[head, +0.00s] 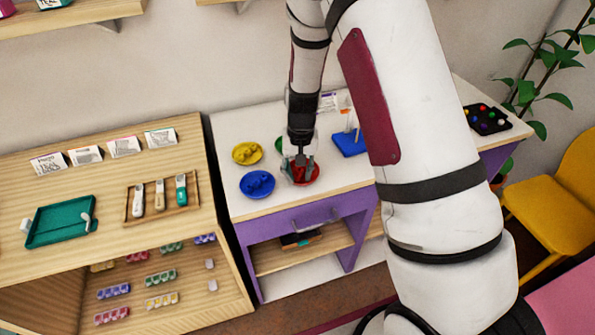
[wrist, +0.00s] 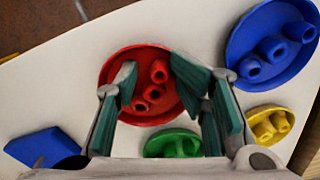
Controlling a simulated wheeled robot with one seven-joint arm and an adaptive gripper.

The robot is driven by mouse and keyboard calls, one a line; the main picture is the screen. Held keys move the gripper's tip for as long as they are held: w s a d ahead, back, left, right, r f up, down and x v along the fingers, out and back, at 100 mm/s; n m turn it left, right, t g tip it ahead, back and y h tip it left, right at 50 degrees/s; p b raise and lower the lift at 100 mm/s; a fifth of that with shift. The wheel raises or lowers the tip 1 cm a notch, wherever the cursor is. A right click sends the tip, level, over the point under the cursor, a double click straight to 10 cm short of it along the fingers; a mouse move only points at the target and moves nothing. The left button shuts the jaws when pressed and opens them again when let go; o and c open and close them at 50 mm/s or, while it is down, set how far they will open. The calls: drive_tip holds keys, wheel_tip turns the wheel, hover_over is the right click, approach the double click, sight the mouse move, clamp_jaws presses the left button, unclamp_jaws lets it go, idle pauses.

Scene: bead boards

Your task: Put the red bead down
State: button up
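Several red beads (wrist: 159,72) lie in the round red dish (wrist: 140,58) on the white table top. The dish also shows in the head view (head: 313,175), partly covered by my gripper. My gripper (head: 301,170) points down over this dish. In the wrist view, the two teal-padded fingers (wrist: 155,70) stand apart, with their tips over the dish and the beads visible in the gap between them. The gap is wider than a bead, and no bead is seen pinched. I cannot tell whether the fingertips touch the dish.
Blue (head: 257,184), yellow (head: 247,153) and green (wrist: 172,143) dishes with beads of their own colours stand close by. A blue board with pegs (head: 349,144) is to the right. A black tray of coloured beads (head: 487,119) is farther right. A wooden shelf unit stands left.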

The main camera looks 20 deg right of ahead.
drive_tip(key=shift+s, duration=0.15)
wheel_tip(320, 180, up, 12)
wheel_tip(320, 180, up, 9)
drive_tip(key=n+t, duration=0.1)
hover_over(300, 175)
drive_tip(key=s, duration=0.5)
drive_tip(key=s+r+n+t, duration=0.1)
drive_tip(key=s+r, duration=0.4)
drive_tip(key=s, duration=0.5)
drive_tip(key=s+r+n+t, duration=0.1)
drive_tip(key=s+r, duration=0.4)
drive_tip(key=s, duration=0.6)
drive_tip(key=shift+a+n+t+h+b, duration=0.2)
drive_tip(key=shift+n+t+h+b, duration=0.15)
drive_tip(key=shift+t, duration=0.45)
